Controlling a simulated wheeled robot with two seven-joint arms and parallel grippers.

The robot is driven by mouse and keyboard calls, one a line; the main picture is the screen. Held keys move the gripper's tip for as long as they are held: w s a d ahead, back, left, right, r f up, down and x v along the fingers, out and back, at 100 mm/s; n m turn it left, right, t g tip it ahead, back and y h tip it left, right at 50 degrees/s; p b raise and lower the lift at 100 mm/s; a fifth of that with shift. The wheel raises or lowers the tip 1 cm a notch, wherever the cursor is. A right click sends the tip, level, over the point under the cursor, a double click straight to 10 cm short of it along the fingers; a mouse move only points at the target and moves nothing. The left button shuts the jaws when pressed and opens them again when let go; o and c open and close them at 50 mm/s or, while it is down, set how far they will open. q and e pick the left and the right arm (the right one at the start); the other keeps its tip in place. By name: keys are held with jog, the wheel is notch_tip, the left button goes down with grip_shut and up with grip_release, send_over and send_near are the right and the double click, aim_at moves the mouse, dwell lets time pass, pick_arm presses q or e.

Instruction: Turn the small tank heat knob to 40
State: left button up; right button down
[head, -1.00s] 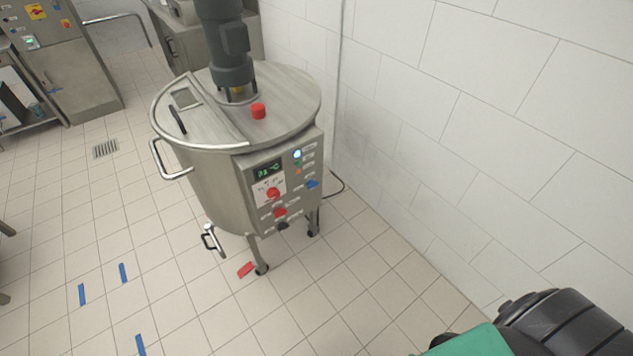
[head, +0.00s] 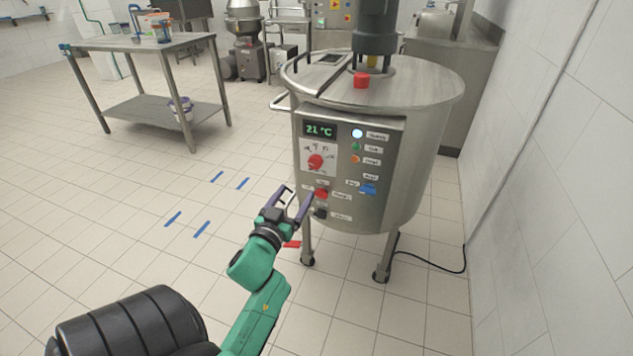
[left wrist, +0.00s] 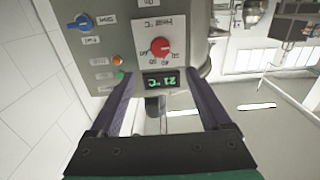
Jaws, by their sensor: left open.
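The small steel tank (head: 405,110) stands on legs beside the right wall. Its front panel has a display (head: 320,130) reading 21 °C. Below it is the red heat knob (head: 315,161) on a white dial plate. In the left wrist view the heat knob (left wrist: 160,47) shows upside down, above the display (left wrist: 161,80). My left gripper (head: 294,196) is open and empty, low in front of the panel's left side, below the heat knob. Its two fingers (left wrist: 165,95) show apart in the left wrist view, not around the knob. My right gripper is not in view.
A second red knob (head: 321,194), a black knob (head: 320,213) and a blue knob (head: 368,188) sit lower on the panel. A red button (head: 361,80) is on the lid. A steel table (head: 140,42) stands back left. A cable (head: 450,270) lies at right.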

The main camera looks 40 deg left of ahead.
pick_arm(q)
send_near(314, 164)
jog(key=w, duration=0.1)
jog(key=b+x, duration=0.1)
jog(key=x, duration=0.7)
jog(key=shift+a, duration=0.2)
jog(key=shift+w+a, duration=0.15)
jog(key=shift+w, duration=0.25)
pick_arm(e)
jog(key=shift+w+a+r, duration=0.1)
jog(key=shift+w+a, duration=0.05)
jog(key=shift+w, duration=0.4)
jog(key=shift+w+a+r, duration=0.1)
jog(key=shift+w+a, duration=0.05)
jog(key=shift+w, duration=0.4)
pick_arm(q)
grip_shut()
